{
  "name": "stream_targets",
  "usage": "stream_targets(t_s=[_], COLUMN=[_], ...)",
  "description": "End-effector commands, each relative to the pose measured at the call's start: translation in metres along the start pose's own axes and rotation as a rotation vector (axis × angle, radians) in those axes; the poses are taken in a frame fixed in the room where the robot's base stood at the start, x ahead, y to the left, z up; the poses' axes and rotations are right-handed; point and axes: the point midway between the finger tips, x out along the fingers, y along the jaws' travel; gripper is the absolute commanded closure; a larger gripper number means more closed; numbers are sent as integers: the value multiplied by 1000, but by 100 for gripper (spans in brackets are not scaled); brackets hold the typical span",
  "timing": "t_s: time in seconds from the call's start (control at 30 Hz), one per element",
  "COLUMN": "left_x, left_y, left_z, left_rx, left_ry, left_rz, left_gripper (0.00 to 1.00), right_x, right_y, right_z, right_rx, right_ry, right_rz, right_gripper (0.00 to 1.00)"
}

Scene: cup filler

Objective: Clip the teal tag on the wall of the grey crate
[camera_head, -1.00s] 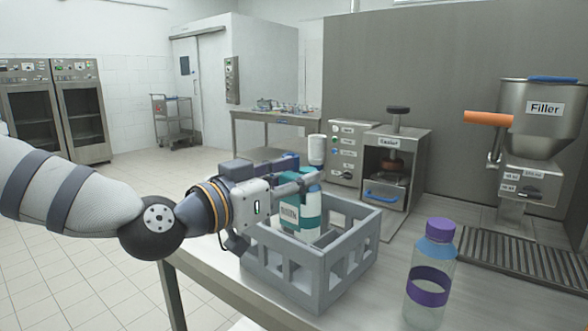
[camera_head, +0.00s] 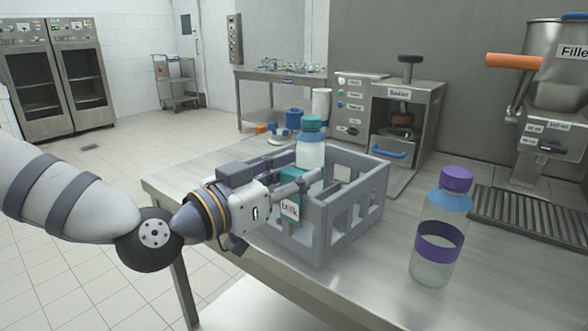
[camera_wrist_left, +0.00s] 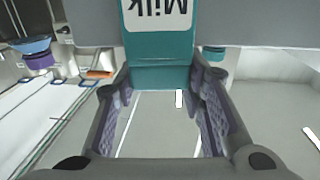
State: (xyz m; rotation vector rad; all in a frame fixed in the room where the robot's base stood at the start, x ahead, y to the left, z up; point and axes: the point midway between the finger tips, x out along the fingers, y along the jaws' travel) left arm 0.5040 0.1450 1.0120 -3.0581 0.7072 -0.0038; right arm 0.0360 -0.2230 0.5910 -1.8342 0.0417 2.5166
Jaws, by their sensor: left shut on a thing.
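The grey crate (camera_head: 318,240) stands on the metal table. My left gripper (camera_head: 306,180) is at the crate's near left side, shut on the teal tag (camera_head: 291,210) with its white "Milk" label. In the left wrist view the teal tag (camera_wrist_left: 162,76) sits between the two fingers, its lettering upside down. It overlaps the grey crate rail (camera_wrist_left: 265,32); I cannot tell whether it straddles the wall or is only in front of it. A white bottle with a teal cap (camera_head: 311,145) stands inside the crate behind the gripper. My right gripper is not in view.
A clear bottle with a purple cap (camera_head: 440,235) stands right of the crate. The sealer (camera_head: 405,115) is behind, and the filler with its drip grate (camera_head: 530,218) is at the right. A blue-topped item (camera_head: 293,118) stands behind the crate. Table between crate and purple-capped bottle is clear.

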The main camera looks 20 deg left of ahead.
Motion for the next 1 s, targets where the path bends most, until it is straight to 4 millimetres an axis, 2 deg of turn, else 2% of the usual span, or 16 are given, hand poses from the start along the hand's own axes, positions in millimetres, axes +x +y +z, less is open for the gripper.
stream_targets(t_s=[0.57,0.6,0.7,1.0], left_x=[0,0,0,0], left_y=[0,0,0,0], left_z=[5,6,5,4], left_rx=[1,1,1,1], left_ry=[0,0,0,1], left_rz=[-1,-1,-1,-1], left_gripper=[82,61,40,40], right_x=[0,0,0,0], right_y=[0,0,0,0], right_z=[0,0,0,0], right_rx=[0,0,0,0], right_ry=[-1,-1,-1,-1], right_rz=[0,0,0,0], right_gripper=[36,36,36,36])
